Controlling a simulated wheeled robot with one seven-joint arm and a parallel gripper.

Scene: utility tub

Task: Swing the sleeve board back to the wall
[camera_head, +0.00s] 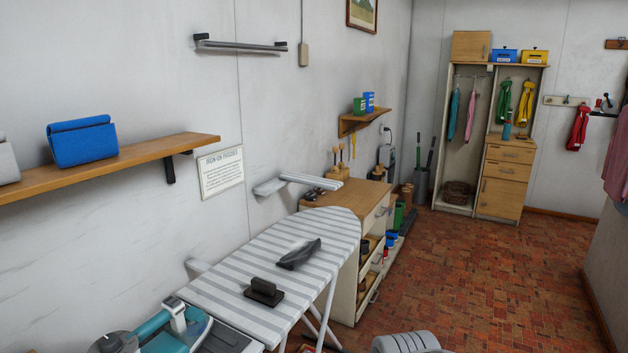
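The sleeve board (311,179) looks to be the narrow pale board at the wall, beyond the far end of the striped ironing board. It sticks out from a pale wall mount (268,187) and points to the right, toward the wooden-topped cabinet. Its hinge is too small to make out. My gripper's fingers are not in view. A pale grey ribbed rounded part at the bottom edge may be part of my arm.
The striped ironing board (270,252) stands in front, with a dark grey object (299,254) and a dark block (263,292) on it. A wooden shelf (110,166) juts from the left wall. The cabinet (350,196) stands behind. Tiled floor (480,285) is clear at right.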

